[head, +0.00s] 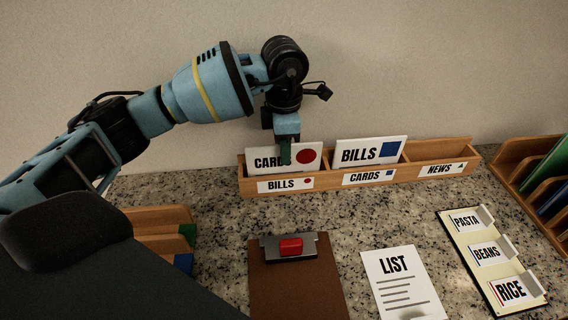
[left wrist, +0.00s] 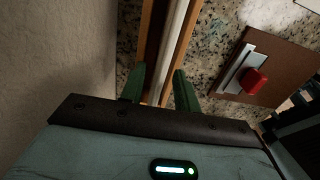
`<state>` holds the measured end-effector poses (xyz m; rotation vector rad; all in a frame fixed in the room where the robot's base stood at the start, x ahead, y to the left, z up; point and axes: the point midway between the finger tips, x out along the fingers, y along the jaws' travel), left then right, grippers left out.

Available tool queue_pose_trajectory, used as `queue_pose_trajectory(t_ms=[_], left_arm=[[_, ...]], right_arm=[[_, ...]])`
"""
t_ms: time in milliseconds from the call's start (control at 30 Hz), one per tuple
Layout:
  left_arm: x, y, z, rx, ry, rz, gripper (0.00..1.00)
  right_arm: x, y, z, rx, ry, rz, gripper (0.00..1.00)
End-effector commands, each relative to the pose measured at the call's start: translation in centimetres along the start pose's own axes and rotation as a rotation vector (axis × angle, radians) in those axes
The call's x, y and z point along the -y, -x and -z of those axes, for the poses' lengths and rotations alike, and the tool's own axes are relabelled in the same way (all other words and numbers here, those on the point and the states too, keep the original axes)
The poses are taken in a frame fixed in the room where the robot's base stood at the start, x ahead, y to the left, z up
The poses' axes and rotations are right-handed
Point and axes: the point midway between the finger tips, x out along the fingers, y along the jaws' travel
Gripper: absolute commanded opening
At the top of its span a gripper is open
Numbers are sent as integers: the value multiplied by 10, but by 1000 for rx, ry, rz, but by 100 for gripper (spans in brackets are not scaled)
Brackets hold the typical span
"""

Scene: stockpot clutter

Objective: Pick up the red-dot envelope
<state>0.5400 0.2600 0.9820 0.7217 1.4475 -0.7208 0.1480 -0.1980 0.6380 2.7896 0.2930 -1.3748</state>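The red-dot envelope (head: 308,157) is white, reads "CARDS" partly hidden, and stands upright in the left compartment of a wooden sorter (head: 400,178). That compartment's label reads "BILLS" with a red dot. My left gripper (head: 285,153) points down at the envelope, a green finger in front of its face. In the left wrist view the fingers (left wrist: 160,87) are apart, one on each side of the envelope's pale top edge (left wrist: 172,45). Whether either finger touches it is unclear. My right gripper is not in view.
A "BILLS" envelope (head: 370,151) with a blue square stands in the middle compartment; the "NEWS" compartment looks empty. A brown clipboard (head: 295,285), a LIST sheet (head: 398,285) and a label board (head: 490,255) lie in front. Wooden racks stand left (head: 160,216) and right (head: 520,150).

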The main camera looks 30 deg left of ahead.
Motion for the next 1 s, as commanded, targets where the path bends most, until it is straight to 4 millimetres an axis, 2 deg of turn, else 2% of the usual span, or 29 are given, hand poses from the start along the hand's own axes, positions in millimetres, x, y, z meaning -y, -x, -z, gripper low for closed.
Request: queue_pose_trajectory(t_ms=[33, 233, 700, 833, 1000], left_arm=[[0, 0, 0, 0, 0, 0, 25], [0, 0, 0, 0, 0, 0, 0], [0, 4, 0, 1, 0, -1, 0], [-1, 18, -1, 2, 0, -3, 0], [-1, 50, -1, 3, -1, -3, 0]], right_arm=[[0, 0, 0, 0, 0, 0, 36], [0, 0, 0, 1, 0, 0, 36], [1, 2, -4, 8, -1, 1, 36], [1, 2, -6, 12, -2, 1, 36], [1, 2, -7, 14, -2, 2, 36]])
